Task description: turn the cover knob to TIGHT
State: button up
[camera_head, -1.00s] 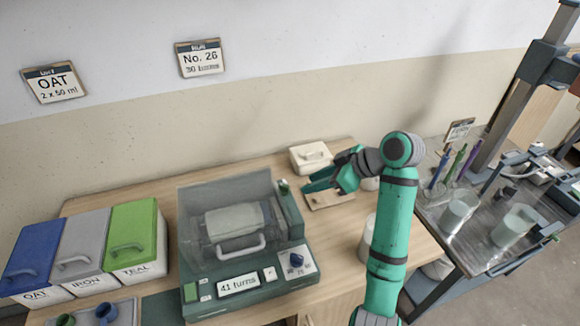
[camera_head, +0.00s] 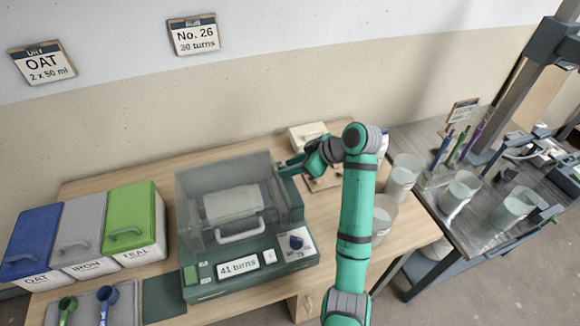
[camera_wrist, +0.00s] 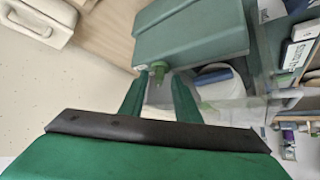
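The grey-green machine (camera_head: 250,270) stands on the wooden table with a clear cover (camera_head: 190,195) over a pale drum (camera_head: 232,203). In the wrist view, a small light-green knob (camera_wrist: 159,70) sticks out from the machine's green housing (camera_wrist: 195,40). My gripper (camera_wrist: 160,78) is open, with one finger on each side of the knob near the fingertips; I cannot tell whether they touch it. In the head view, my gripper (camera_head: 288,168) is at the machine's back right corner and the knob is hidden. No TIGHT mark is readable.
A blue dial (camera_head: 297,242) and a "41 turns" display (camera_head: 239,265) are on the machine's front. Blue, grey and green-lidded bins (camera_head: 130,225) stand left. A white box (camera_head: 308,136) is behind my gripper. Clear beakers (camera_head: 402,178) stand right of my arm.

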jog(key=shift+w+a+f, duration=0.15)
jog(key=shift+a+f, duration=0.05)
grip_shut()
jog(key=shift+m+t, duration=0.3)
jog(key=m, duration=0.1)
jog(key=m+t+h, duration=0.2)
jog(key=m, duration=0.1)
jog(key=shift+s+a, duration=0.3)
jog(key=shift+s, duration=0.1)
jog(key=shift+s+a+m+t+h, duration=0.15)
jog(key=shift+m+t+h, duration=0.55)
jog(key=shift+m+h, duration=0.5)
jog(key=shift+m, duration=0.3)
